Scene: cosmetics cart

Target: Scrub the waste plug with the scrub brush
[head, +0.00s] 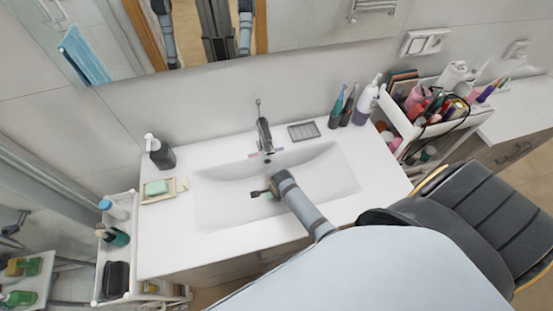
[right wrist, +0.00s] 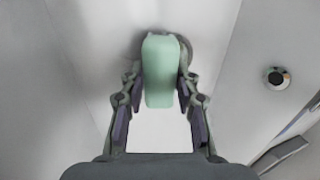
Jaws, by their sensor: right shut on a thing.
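My right gripper (right wrist: 158,98) is shut on the scrub brush (right wrist: 160,75), whose pale green body lies between its fingers in the right wrist view. In the head view my right gripper (head: 262,192) is low inside the white sink basin (head: 335,178). A round grey disc (right wrist: 186,48), which looks like the waste plug, shows partly behind the brush's far end; most of it is hidden. The brush's underside is hidden, so I cannot tell whether it touches the plug. My left gripper is not in view.
A faucet (head: 264,135) stands behind the basin. A round chrome-rimmed hole (right wrist: 277,78) is in the basin wall. A dark soap bottle (head: 160,152) and a soap dish (head: 160,190) stand left. Toothbrush cups and a white bottle (head: 367,101) stand right. A dark chair (head: 480,200) is at right.

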